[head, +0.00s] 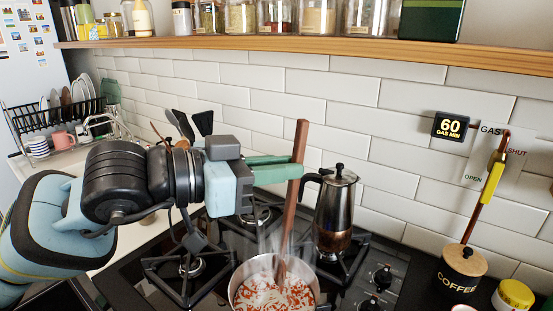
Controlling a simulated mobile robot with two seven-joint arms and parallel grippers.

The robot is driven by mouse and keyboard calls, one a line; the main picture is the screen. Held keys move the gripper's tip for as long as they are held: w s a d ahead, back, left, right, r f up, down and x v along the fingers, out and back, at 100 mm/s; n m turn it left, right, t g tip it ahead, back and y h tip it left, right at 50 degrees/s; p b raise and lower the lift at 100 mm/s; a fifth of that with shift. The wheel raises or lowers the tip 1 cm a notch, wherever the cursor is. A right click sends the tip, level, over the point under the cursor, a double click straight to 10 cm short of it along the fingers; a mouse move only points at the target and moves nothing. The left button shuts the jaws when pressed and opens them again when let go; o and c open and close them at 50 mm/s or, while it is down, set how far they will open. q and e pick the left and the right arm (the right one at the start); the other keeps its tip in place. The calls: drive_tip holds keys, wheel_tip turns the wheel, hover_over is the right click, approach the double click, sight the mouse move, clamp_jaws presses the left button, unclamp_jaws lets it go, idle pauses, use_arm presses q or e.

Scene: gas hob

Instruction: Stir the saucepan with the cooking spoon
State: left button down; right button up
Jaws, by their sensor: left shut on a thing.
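The saucepan (236,291) stands on the gas hob at the bottom middle of the head view. It holds a pale mix with red-orange bits, and steam rises from it. The cooking spoon (295,195) has a long brown wooden handle and stands nearly upright, its lower end down in the saucepan. My left gripper (298,170) comes in from the left and is shut on the spoon's handle, well above the pan. The spoon's head is hidden in the contents. My right gripper is not in view.
A moka pot (335,212) stands on the hob just right of the spoon. A coffee jar (460,270) and a yellow-lidded jar (513,295) are at the lower right. A wooden shelf (330,48) with jars runs above. A dish rack (60,118) is at the left.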

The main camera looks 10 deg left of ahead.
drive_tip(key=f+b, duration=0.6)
drive_tip(key=b, duration=0.1)
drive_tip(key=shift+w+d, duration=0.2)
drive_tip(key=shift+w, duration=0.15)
idle(0.4)
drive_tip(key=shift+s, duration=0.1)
